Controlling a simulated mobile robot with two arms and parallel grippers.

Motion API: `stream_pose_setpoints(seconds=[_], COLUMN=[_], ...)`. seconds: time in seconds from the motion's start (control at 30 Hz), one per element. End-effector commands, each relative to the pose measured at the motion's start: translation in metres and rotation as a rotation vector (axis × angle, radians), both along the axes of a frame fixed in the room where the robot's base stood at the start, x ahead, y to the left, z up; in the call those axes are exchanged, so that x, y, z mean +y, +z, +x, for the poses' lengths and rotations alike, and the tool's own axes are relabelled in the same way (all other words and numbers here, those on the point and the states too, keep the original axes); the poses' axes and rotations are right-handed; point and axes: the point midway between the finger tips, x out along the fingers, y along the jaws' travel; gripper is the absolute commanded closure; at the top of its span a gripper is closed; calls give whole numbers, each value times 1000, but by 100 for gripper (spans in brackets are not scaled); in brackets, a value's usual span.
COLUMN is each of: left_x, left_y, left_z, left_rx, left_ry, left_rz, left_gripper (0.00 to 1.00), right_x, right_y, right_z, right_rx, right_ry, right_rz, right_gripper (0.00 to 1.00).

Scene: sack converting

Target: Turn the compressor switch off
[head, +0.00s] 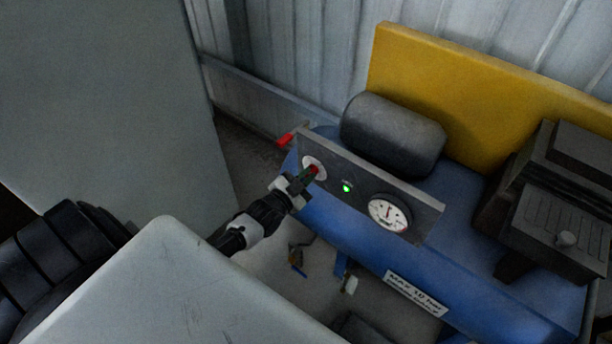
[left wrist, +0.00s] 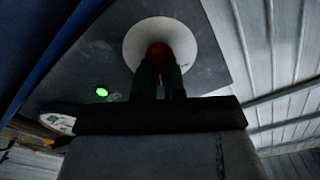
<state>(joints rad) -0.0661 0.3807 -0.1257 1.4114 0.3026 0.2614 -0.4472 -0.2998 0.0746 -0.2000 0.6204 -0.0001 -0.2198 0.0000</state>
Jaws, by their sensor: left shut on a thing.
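The compressor switch is a red knob (head: 315,169) on a white round plate (head: 307,162) at the left end of the grey panel. My left gripper (head: 308,176) is at the knob, with its fingers shut on it. In the left wrist view the red knob (left wrist: 158,50) shows between the dark fingers (left wrist: 160,75), in front of the white disc (left wrist: 135,42). The fingers hide most of the knob, so its turned position cannot be told. A green lamp (head: 346,188) beside it is lit. My right gripper is not in view.
A pressure gauge (head: 390,213) sits on the panel's right part. The blue compressor tank (head: 340,225) lies below, with a grey cylinder (head: 393,134) and a yellow guard (head: 450,90) behind. A red handle (head: 286,139) sticks out left of the panel. A corrugated wall (head: 300,45) stands behind.

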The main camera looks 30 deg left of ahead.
Motion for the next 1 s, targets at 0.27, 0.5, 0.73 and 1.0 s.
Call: stream_pose_setpoints(seconds=[0.27,0.5,0.73,1.0], left_x=[0,0,1,3], left_y=[0,1,1,0], left_z=[0,0,0,0], left_rx=[5,18,33,54], left_ry=[-1,-1,-1,0], left_rz=[-54,-208,-420,-673], left_gripper=[100,100,100,100], right_x=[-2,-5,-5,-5], right_y=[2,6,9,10], right_z=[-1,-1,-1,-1], right_rx=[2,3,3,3], right_ry=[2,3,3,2], right_rz=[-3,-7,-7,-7], right_gripper=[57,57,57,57])
